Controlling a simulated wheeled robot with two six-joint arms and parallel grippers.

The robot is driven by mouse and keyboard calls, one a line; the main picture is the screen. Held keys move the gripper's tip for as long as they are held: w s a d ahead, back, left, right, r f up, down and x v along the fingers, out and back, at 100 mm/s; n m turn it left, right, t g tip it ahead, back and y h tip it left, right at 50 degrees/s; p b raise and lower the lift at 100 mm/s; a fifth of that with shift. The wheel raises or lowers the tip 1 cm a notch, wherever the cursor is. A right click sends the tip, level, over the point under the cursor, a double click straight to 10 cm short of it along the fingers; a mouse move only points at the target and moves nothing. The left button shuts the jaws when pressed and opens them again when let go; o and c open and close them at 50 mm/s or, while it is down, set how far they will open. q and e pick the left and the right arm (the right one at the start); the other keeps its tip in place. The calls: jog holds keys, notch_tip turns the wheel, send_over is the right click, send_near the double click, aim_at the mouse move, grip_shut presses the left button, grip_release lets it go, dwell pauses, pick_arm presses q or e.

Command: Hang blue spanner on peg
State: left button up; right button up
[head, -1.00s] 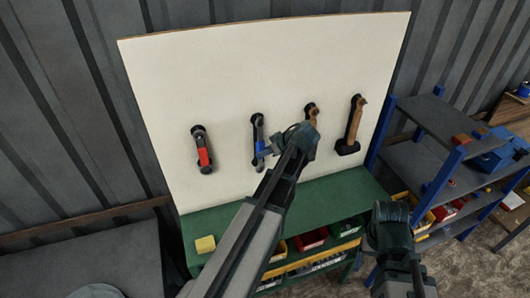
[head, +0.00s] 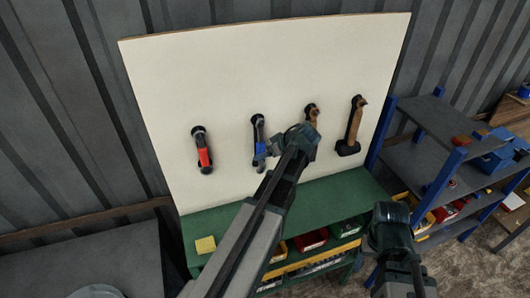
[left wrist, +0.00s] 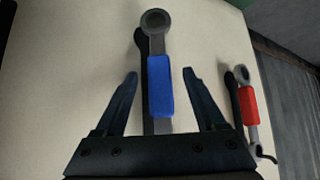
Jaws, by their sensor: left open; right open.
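The blue spanner (head: 259,155), grey with a blue grip, hangs upright against the white board, second from left. Its ring end is at the top; the peg there is too small and dark to make out. In the left wrist view the spanner's blue grip (left wrist: 160,88) lies between the two fingers of my left gripper (left wrist: 160,73), with a gap on each side. My left gripper (head: 272,152) is open just to the right of the spanner in the head view. My right gripper (head: 385,212) is open, low at right, away from the board.
A red-gripped spanner (head: 203,155) hangs to the left; it also shows in the left wrist view (left wrist: 249,105). Two wooden-handled hammers, one partly covered (head: 311,111) and one clear (head: 354,125), hang to the right. A green bench (head: 330,195) stands below, with a yellow block (head: 205,244) on it.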

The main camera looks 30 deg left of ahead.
pick_arm(q)
jog(key=s+d+r+p, duration=0.1)
jog(key=d, duration=0.6)
jog(key=s+d+r+p, duration=0.1)
jog(key=d+r+p, duration=0.1)
jog(key=d, duration=0.6)
jog(key=shift+s+r, duration=0.2)
jog(key=shift+s, duration=0.2)
jog(key=shift+d, duration=0.1)
jog(key=s+d+f+m+h+b, duration=0.2)
jog(key=s+d+f+m+b, duration=0.3)
jog(key=f+b, duration=0.3)
jog(key=s+d+f+m+g+h+b, duration=0.1)
jog(key=s+d+f+m+h+b, duration=0.2)
jog(key=f, duration=0.9)
jog(key=s+d+f+m+h+b, duration=0.2)
jog(key=s+d+f+m+b, duration=0.6)
jog(key=b, duration=0.5)
notch_tip(320, 180, down, 3)
jog(key=d+m, duration=0.1)
jog(key=m, duration=0.2)
jog(key=shift+s+d+m+g+h, duration=0.15)
jog(key=shift+s+m+g+h, duration=0.15)
jog(key=shift+s+m+g, duration=0.1)
jog(key=shift+r, duration=0.1)
